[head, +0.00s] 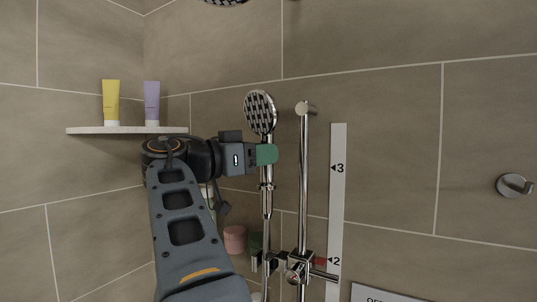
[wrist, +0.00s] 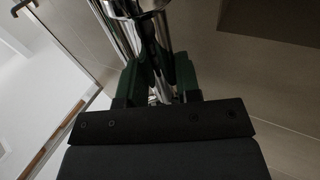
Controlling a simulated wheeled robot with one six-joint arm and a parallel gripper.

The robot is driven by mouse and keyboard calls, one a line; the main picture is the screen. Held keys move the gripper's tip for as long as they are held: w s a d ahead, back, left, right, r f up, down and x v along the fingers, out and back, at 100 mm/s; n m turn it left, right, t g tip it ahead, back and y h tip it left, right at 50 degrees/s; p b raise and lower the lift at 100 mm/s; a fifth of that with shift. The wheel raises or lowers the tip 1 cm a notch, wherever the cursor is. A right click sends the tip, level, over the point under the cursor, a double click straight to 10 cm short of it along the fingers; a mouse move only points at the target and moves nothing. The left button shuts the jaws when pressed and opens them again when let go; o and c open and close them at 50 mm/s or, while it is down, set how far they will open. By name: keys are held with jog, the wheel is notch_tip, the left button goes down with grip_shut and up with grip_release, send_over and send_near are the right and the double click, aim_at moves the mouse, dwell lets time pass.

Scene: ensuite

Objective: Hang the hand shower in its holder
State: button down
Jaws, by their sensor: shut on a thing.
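The chrome hand shower (head: 260,113) is upright, its round dark-dotted head at the top. My gripper (head: 267,154) is shut on its handle just below the head. In the wrist view my gripper (wrist: 160,80) has its green fingers on either side of the chrome handle (wrist: 153,42). The holder (head: 297,268) is a chrome slider low on the vertical rail (head: 304,180), beside the red mark at 2. The handle's lower end is above the holder's left part and left of the rail. I cannot tell their difference in depth.
A grey scale strip (head: 338,200) is on the wall right of the rail. A shelf (head: 100,130) at left bears a yellow tube (head: 111,100) and a purple tube (head: 152,100). A pink container (head: 234,239) stands low behind my arm. A hook (head: 513,186) is at far right.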

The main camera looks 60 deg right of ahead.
jog(key=shift+w+a, duration=0.1)
jog(key=shift+w, duration=0.05)
jog(key=shift+f+b, duration=0.1)
jog(key=shift+b, duration=0.25)
notch_tip(320, 180, down, 13)
jog(key=b, duration=1.4)
jog(key=shift+f+b, duration=0.15)
jog(key=shift+b, duration=0.2)
dwell(0.3)
jog(key=c, duration=0.7)
grip_release()
jog(key=shift+c, duration=0.2)
jog(key=shift+w+a, duration=0.1)
jog(key=b+v, duration=0.1)
jog(key=v, duration=1.2)
jog(key=shift+a, duration=0.3)
